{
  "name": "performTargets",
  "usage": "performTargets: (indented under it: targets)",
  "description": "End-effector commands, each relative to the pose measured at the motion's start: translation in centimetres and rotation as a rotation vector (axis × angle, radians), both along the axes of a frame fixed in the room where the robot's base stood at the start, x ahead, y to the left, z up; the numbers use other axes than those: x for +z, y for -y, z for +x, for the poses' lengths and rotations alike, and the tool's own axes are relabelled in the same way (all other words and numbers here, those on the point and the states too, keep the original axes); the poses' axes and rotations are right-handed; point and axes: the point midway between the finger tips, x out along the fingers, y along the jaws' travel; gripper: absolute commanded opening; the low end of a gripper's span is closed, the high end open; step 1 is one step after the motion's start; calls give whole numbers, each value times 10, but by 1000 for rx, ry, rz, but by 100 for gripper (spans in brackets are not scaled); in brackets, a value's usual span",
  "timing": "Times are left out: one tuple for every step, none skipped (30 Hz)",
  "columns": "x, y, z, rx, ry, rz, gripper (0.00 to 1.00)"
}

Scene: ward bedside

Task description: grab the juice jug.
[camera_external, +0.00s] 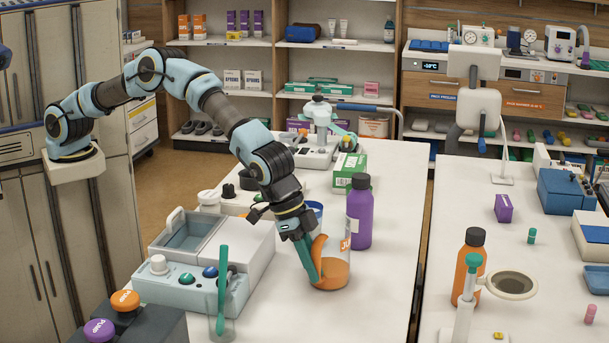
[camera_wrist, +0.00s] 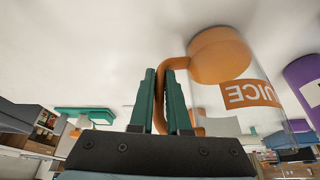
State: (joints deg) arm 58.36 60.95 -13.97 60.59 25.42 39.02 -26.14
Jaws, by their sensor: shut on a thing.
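The juice jug (camera_external: 331,272) is a clear vessel with orange content at the bottom, an orange handle and an orange label. It stands upright on the white table in the external view. My gripper (camera_external: 309,258) comes down on the jug's left side, its green fingers at the handle. In the wrist view my gripper (camera_wrist: 165,95) is shut on the orange handle, which passes between the two fingers. The jug (camera_wrist: 222,62) appears upside down there, to the right of the fingers. Part of the handle is hidden behind the fingers.
A purple bottle (camera_external: 360,212) stands close behind and right of the jug. A blue cup (camera_external: 315,209) is partly hidden behind it. A grey device (camera_external: 189,289) with knobs lies to the left, a clear cup (camera_external: 221,328) in front. The table in front of the jug is clear.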

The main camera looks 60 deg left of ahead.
Motion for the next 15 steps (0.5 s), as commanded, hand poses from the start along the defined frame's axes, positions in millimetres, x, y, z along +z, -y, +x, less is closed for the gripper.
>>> performTargets:
  targets:
    - [2,0,0,0,1,-2,0]
    - [2,1,0,0,1,-2,0]
    - [3,1,0,0,2,-2,0]
    - [4,1,0,0,2,-2,0]
    - [5,1,1,0,2,-2,0]
    - [7,1,1,0,2,-2,0]
    - [8,1,1,0,2,-2,0]
    - [10,1,1,0,2,-2,0]
    - [12,1,1,0,2,-2,0]
    - [14,1,1,0,3,-2,0]
    - [16,1,1,0,2,-3,0]
    - [19,1,1,0,2,-3,0]
    - [22,1,1,0,3,-4,0]
    - [25,1,1,-1,3,-4,0]
    - [30,1,1,0,2,-3,0]
